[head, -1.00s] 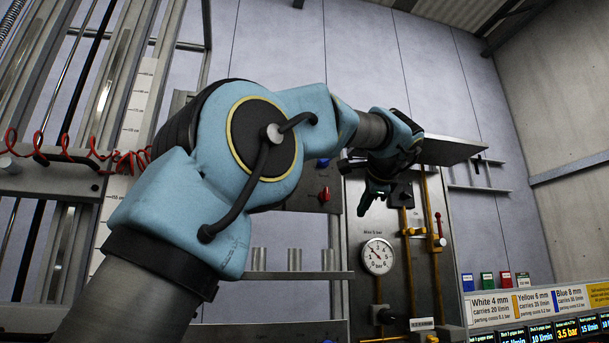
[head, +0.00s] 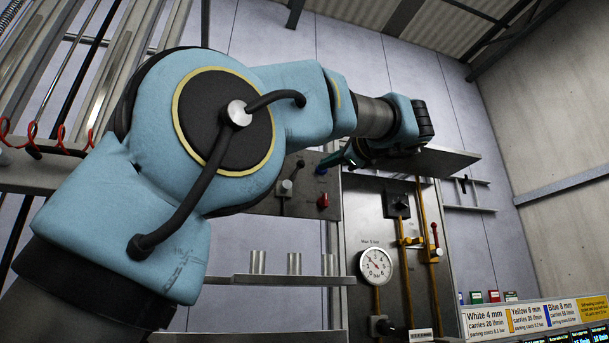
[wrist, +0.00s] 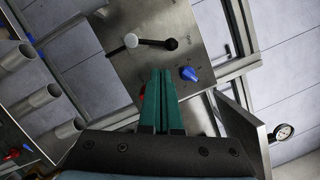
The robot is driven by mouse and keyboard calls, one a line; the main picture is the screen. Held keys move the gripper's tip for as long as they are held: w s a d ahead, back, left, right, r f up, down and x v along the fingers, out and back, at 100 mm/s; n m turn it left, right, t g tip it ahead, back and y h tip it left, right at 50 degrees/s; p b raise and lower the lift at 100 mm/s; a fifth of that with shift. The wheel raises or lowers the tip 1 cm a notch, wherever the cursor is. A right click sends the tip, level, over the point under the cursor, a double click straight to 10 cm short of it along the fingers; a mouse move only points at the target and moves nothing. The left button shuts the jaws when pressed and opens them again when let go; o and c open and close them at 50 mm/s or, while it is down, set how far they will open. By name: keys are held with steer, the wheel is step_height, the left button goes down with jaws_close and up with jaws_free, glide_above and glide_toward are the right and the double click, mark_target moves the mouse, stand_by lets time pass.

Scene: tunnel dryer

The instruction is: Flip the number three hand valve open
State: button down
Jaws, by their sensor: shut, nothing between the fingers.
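A grey panel (head: 270,207) carries a lever (head: 293,175) with a pale hub and a black ball end. Its blue knob (head: 321,168) and red knob (head: 323,201) sit to the right of the lever. I cannot read a number three on any of them. In the wrist view the lever (wrist: 150,42) lies beyond my fingertips, the blue knob (wrist: 188,73) is just right of them, and the red knob (wrist: 142,92) is partly hidden behind the fingers. My gripper (wrist: 161,72) has its green fingers together and empty, pointing at the panel. Contact cannot be told.
A taller panel (head: 354,227) with a pressure gauge (head: 376,266), orange pipes (head: 407,265) and a red-handled valve (head: 435,237) stands to the right. A grey plate (head: 440,163) juts out by my wrist. A shelf (head: 285,281) with metal cups (head: 294,263) is below.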

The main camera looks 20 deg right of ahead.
mark_target(299, 166)
steer(key=shift+w, duration=0.1)
steer(key=shift+w+a+r+p, duration=0.2)
steer(key=shift+w+p, duration=0.6)
steer(key=shift+w, duration=0.85)
steer(key=shift+w+a+r+p, duration=0.15)
steer(key=shift+w+p, duration=0.6)
steer(key=shift+w, duration=0.85)
steer(key=shift+w+a+r+p, duration=0.1)
steer(key=shift+w+r+p, duration=0.15)
steer(key=shift+w+p, duration=1)
